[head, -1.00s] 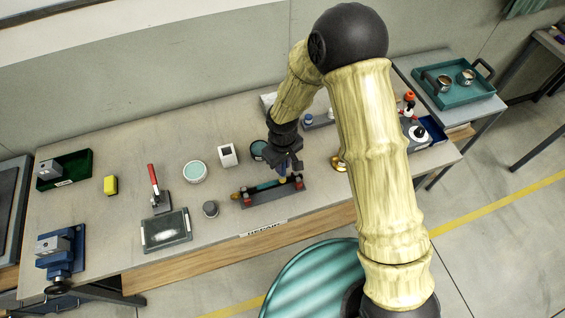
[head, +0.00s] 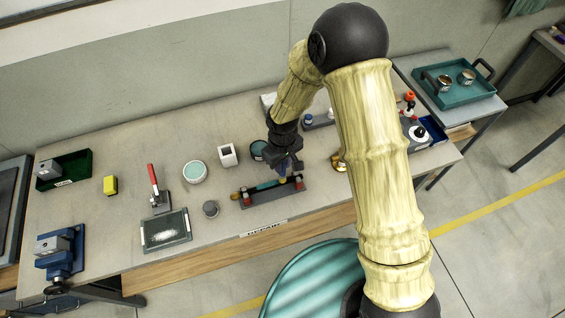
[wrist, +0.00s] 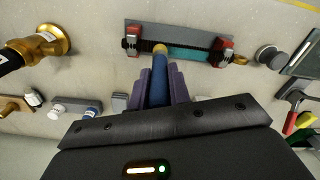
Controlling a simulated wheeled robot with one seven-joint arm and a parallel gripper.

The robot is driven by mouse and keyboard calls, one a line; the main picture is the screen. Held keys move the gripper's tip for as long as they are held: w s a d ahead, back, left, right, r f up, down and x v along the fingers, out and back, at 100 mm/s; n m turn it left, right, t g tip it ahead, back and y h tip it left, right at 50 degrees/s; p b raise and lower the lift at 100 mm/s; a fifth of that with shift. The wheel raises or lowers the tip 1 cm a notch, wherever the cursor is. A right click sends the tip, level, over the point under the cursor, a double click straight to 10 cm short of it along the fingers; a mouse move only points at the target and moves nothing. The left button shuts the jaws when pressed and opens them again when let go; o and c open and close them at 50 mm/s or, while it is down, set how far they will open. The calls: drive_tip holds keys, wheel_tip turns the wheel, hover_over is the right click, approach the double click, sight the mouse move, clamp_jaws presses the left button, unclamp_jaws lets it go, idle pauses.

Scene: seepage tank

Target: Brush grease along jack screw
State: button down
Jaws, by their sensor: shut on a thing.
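The jack screw (head: 267,187) lies along a grey holder between two red clamps, near the front of the bench. In the wrist view the screw (wrist: 194,53) is teal from the brush to the right clamp and dark on the other side. My gripper (head: 284,168) is shut on a brush with a blue handle (wrist: 159,82). The purple fingers sit on both sides of the handle. The tan brush tip (wrist: 160,48) is at the screw, near the head view's right clamp; whether it touches is hard to tell.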

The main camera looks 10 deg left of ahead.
drive_tip(key=shift+s+a, duration=0.1)
idle(0.6)
drive_tip(key=shift+s+a+b, duration=0.3)
drive_tip(key=shift+s+a, duration=0.25)
drive_tip(key=shift+a, duration=0.25)
drive_tip(key=shift+d, duration=0.1)
drive_tip(key=shift+w+d, duration=0.55)
drive_tip(key=shift+d, duration=0.25)
drive_tip(key=shift+a, duration=0.15)
drive_tip(key=shift+s+a, duration=0.55)
drive_tip(key=shift+a, duration=0.2)
drive_tip(key=shift+w+d, duration=0.1)
drive_tip(key=shift+d, duration=0.05)
drive_tip(key=shift+w+d, duration=0.45)
drive_tip(key=shift+d, duration=0.35)
drive_tip(key=shift+a, duration=0.1)
